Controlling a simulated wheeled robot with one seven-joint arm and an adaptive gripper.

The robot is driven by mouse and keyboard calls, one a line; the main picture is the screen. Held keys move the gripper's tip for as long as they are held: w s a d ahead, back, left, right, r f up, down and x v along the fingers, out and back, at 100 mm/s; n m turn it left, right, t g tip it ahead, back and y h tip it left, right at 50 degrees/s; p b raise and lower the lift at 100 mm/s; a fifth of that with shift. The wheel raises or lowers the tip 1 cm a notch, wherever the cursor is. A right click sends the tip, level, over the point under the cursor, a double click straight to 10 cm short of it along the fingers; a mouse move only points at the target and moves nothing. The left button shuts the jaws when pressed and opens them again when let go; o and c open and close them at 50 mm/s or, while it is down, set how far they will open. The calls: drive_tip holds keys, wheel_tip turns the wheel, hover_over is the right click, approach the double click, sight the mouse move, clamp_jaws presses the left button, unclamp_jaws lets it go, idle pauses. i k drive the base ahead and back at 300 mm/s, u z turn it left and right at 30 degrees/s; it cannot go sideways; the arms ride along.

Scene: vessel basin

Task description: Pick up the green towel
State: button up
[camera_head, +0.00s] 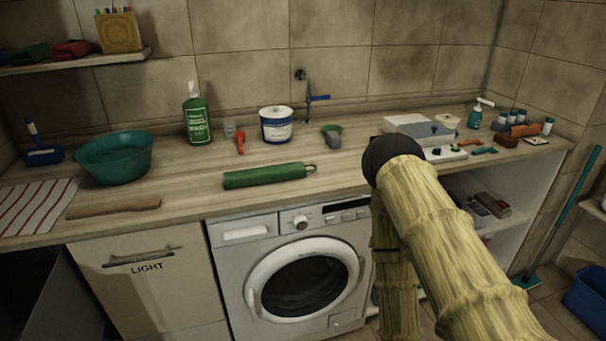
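A rolled green thing with a small loop at its right end, apparently the green towel (265,176), lies near the front edge of the wooden counter, above the washing machine. A dark green folded cloth-like item (30,53) also lies on the wall shelf at the upper left. My arm, in a yellowish ribbed cover, rises at the right with a dark rounded joint to the right of the rolled green thing. Its end is out of sight, so my gripper does not show.
A teal basin (115,157), a wooden stick (113,208) and a striped cloth (38,205) are on the left. A green bottle (196,117), a red-handled brush (240,143) and a white tub (276,125) stand behind. The washing machine (244,236) is below.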

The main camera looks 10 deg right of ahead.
sight(255, 176)
drive_tip(key=k, duration=0.65)
drive_tip(key=u, duration=0.6)
drive_tip(key=i, duration=1.1)
drive_tip(key=z, duration=0.15)
